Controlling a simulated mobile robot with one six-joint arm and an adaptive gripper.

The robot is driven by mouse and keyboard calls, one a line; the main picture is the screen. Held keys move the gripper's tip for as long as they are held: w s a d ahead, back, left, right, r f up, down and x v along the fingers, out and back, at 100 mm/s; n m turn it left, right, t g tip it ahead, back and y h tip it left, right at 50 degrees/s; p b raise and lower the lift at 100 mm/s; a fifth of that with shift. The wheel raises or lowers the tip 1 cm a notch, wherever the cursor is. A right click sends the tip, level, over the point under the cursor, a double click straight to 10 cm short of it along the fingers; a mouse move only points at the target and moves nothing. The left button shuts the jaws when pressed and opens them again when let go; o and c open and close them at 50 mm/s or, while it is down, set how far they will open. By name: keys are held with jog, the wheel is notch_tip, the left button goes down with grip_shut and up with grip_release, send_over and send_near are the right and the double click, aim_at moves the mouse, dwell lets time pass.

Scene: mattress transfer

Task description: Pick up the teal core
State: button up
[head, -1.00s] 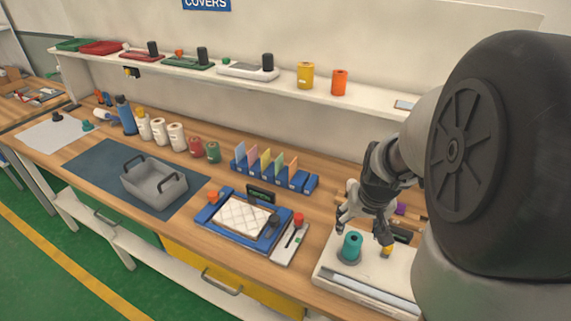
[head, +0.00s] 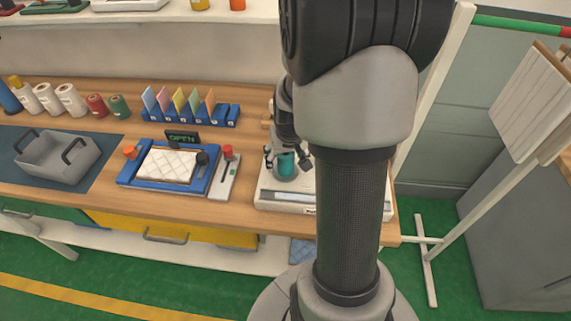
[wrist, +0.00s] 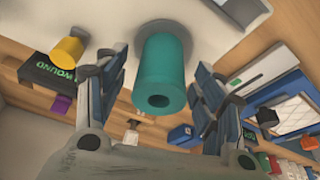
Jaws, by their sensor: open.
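The teal core (head: 286,167) is a short upright cylinder with a hole in its end. It sits on the white winder base (head: 283,203). In the wrist view the teal core (wrist: 163,72) lies between the two fingers, with its holed end facing the camera. My gripper (head: 287,160) is open, with one finger on each side of the core. In the wrist view my gripper (wrist: 157,95) shows gaps on both sides of the core, so the fingers look apart from it.
A yellow knob (wrist: 68,51) and a dark display (wrist: 52,75) are beside the core on the winder. A blue frame with a white quilted pad (head: 167,166) is to its left. A grey bin (head: 57,157) stands farther left. My arm hides the winder's right part.

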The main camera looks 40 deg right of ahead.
jog(key=shift+r, duration=0.1)
jog(key=shift+c, duration=0.3)
jog(key=c, duration=1.1)
jog(key=shift+r, duration=0.15)
